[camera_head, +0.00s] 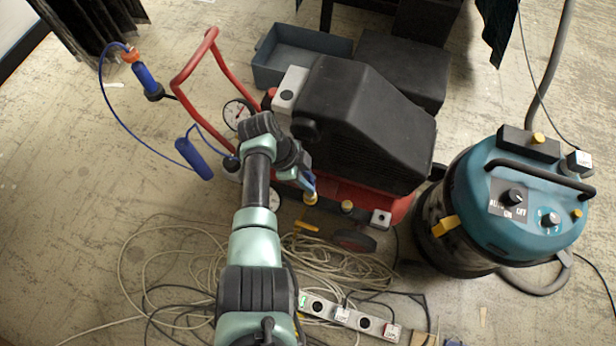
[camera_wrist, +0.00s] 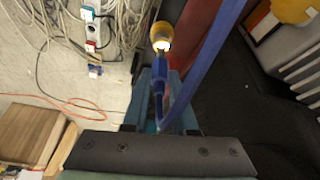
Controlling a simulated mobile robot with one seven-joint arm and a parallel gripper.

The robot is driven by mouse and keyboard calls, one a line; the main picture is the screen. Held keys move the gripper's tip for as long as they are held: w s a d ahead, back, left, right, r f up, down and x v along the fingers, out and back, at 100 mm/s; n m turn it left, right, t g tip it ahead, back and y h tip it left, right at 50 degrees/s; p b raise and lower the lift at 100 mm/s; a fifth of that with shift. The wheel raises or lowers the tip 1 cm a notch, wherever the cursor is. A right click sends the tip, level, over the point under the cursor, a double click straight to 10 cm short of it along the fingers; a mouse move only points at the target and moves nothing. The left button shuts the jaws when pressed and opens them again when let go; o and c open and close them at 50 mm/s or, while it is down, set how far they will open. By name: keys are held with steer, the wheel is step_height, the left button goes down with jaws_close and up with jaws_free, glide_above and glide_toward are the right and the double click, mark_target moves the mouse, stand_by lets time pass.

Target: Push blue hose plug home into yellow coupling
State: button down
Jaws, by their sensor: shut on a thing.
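The blue hose plug (camera_wrist: 159,90) is between the fingers of my gripper (camera_wrist: 160,100) in the wrist view, and the fingers are shut on it. Its tip points at the yellow coupling (camera_wrist: 161,36), which has a bright mouth. The tip overlaps the mouth in this view; I cannot tell how deep it sits. The blue hose (camera_wrist: 208,62) runs up and to the right past the coupling. In the head view my gripper (camera_head: 306,182) is at the front of the compressor, just above the yellow coupling (camera_head: 310,199). My arm hides part of the plug there.
The compressor (camera_head: 365,120) has a black cover and a red handle (camera_head: 188,72). Another brass-yellow fitting (camera_head: 347,206) is to the right. Loose cables (camera_head: 330,262) and a power strip (camera_head: 345,316) lie in front. A teal vacuum (camera_head: 515,200) stands at the right. Floor at left is mostly clear.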

steer(key=shift+f+b, duration=0.75)
steer(key=shift+f, duration=0.35)
steer(key=shift+f, duration=0.3)
steer(key=shift+f+b, duration=0.2)
steer(key=shift+b, duration=0.1)
steer(key=c, duration=0.6)
jaws_free()
steer(key=shift+c, duration=0.2)
steer(key=p+v, duration=0.7)
steer(key=v, duration=0.6)
